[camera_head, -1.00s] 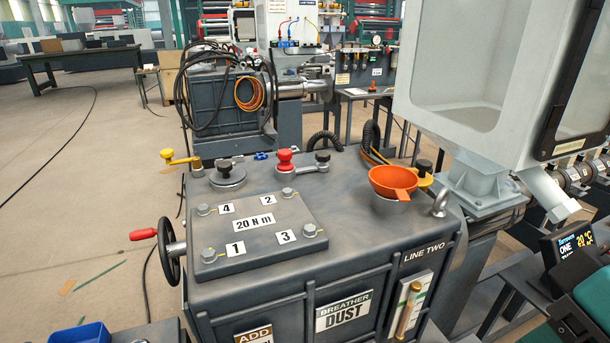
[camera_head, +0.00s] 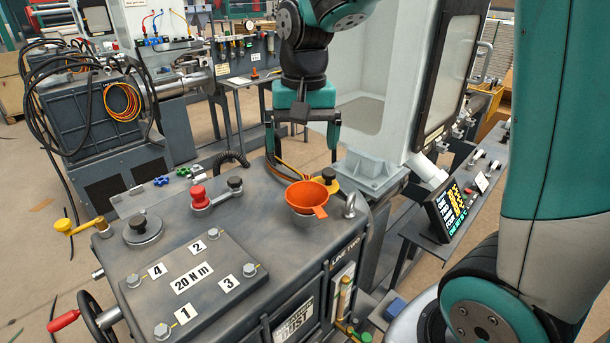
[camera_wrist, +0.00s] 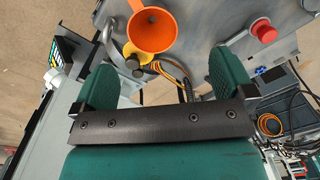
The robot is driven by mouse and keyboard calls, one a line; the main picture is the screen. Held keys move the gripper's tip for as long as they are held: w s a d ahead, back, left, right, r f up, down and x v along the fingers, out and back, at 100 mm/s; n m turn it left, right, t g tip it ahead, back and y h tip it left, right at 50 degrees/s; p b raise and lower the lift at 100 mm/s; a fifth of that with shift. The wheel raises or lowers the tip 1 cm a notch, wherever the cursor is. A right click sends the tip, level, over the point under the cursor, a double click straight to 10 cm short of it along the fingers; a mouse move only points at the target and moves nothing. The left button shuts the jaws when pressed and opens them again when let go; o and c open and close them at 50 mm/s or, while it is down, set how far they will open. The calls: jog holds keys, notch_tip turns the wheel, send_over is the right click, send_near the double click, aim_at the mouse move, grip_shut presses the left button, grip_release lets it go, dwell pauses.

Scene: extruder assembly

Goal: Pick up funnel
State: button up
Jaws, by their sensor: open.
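The orange funnel (camera_head: 305,196) sits at the right rear of the grey machine's top (camera_head: 240,225), its tab pointing toward the front right. My gripper (camera_head: 302,150) points down, open and empty, behind and above the funnel. In the wrist view the funnel (camera_wrist: 153,30) lies ahead of my open fingers (camera_wrist: 163,70), apart from them, with its bowl facing the camera. A yellow-handled part (camera_wrist: 137,55) shows close beside it. What lies under the funnel is mostly hidden.
A metal eye ring (camera_head: 349,206) stands just right of the funnel. A red knob (camera_head: 199,196) and a black knob (camera_head: 235,183) stand to its left. A bolted plate (camera_head: 190,280) fills the front left. A large pale housing (camera_head: 385,90) rises behind right.

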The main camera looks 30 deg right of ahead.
jog(key=w+d+m, duration=0.2)
jog(key=p, duration=0.3)
send_near(307, 201)
jog(key=s+a, duration=0.1)
jog(key=s+a+f, duration=0.1)
jog(key=shift+s+a+f, duration=0.15)
jog(key=shift+s+f, duration=0.2)
jog(key=shift+w+f+p, duration=0.1)
jog(key=shift+f+p, duration=0.7)
jog(key=shift+f, duration=2)
jog(key=c, duration=0.5)
